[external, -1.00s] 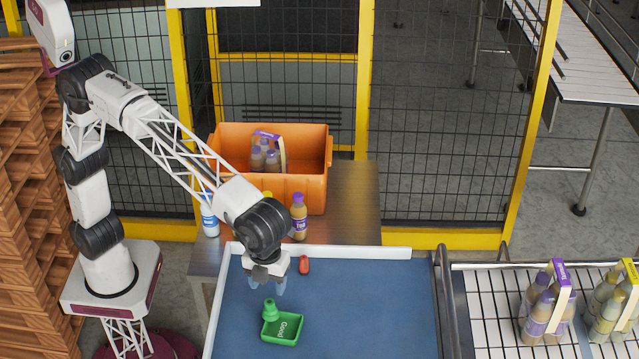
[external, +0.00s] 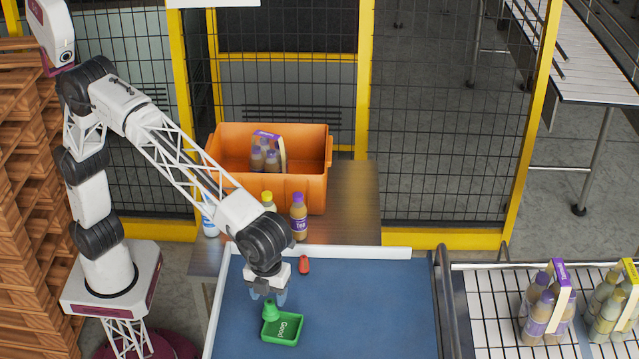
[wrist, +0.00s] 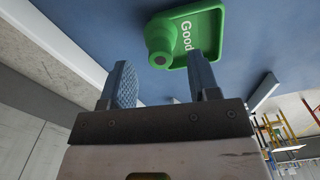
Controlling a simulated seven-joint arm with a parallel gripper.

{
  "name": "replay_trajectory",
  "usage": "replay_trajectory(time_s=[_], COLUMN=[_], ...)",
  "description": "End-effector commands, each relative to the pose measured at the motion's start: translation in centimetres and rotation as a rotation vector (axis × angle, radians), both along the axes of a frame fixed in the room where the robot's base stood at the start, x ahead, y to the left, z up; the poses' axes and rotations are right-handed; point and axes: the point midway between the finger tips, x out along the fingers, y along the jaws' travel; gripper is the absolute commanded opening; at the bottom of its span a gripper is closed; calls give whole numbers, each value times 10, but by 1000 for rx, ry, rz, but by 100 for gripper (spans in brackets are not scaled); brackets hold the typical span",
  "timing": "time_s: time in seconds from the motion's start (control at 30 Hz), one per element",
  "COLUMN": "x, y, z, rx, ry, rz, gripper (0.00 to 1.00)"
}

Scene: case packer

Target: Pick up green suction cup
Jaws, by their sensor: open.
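The green suction cup (external: 270,308) stands at the left back side of a green tray (external: 291,329) marked "Good" on the blue work surface. In the wrist view the green suction cup (wrist: 160,42) shows just beyond my fingertips, at the left edge of the green tray (wrist: 205,38). My gripper (external: 268,293) is open and empty, just above and behind the cup. In the wrist view my gripper (wrist: 165,80) has its two blue-grey fingers apart, with the cup roughly between them in the picture. The picture does not show contact with the cup.
A small red object (external: 304,265) lies near the surface's back edge. A white rim (external: 350,252) bounds the blue surface (external: 375,310), which is clear on the right. Behind stand bottles (external: 299,215) and an orange crate (external: 310,190). A conveyor (external: 490,330) with bottle packs is at right.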

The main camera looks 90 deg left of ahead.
Motion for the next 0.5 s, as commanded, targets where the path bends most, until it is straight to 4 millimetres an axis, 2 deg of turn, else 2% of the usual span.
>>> replay_trajectory(time_s=[0.3,0.5], x=[0,0], y=[-1,-1], z=[-35,-40], rx=[0,0], ry=[1,0], rz=[0,0], gripper=[56,56])
